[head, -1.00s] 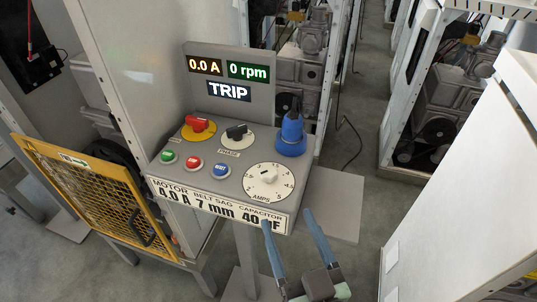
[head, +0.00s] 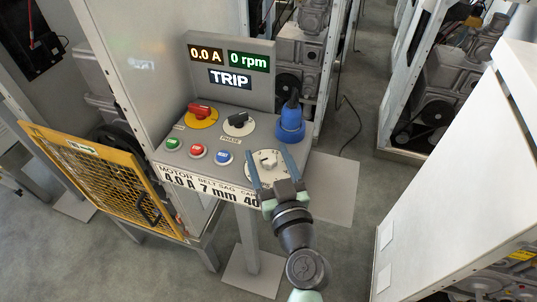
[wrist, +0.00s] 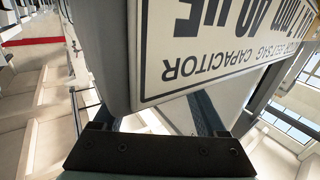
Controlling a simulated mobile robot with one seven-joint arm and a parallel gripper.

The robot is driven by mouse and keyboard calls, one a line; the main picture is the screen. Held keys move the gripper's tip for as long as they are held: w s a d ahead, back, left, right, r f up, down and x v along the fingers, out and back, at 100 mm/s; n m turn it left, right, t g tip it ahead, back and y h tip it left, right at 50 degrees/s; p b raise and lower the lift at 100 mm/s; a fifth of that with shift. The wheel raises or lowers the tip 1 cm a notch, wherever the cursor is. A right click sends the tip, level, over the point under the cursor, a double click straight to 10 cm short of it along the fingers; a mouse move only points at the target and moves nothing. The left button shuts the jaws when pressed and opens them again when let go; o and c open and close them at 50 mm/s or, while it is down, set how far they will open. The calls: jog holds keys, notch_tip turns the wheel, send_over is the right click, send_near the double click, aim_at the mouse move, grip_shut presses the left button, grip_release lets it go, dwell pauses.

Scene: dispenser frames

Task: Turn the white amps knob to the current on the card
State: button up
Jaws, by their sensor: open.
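The white amps knob (head: 268,163) sits on a round white dial (head: 254,172) at the right front of the grey panel. My gripper (head: 268,153) is open; in the head view its two blue fingers lie left and right of the knob, across the dial. I cannot tell how high the fingertips are above the dial or whether they touch it. The card (head: 205,189) on the panel's front edge reads 4.0 A for the motor; my gripper hides its right end. In the wrist view the card (wrist: 228,45) is upside down and close; the knob is not visible.
The display (head: 205,53) reads 0.0 A, with 0 rpm and TRIP (head: 230,78). A red switch (head: 202,110), a black phase knob (head: 238,120), several push buttons and a blue plug (head: 291,120) share the panel. A yellow mesh guard (head: 105,180) stands left.

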grip_shut()
dwell(0.3)
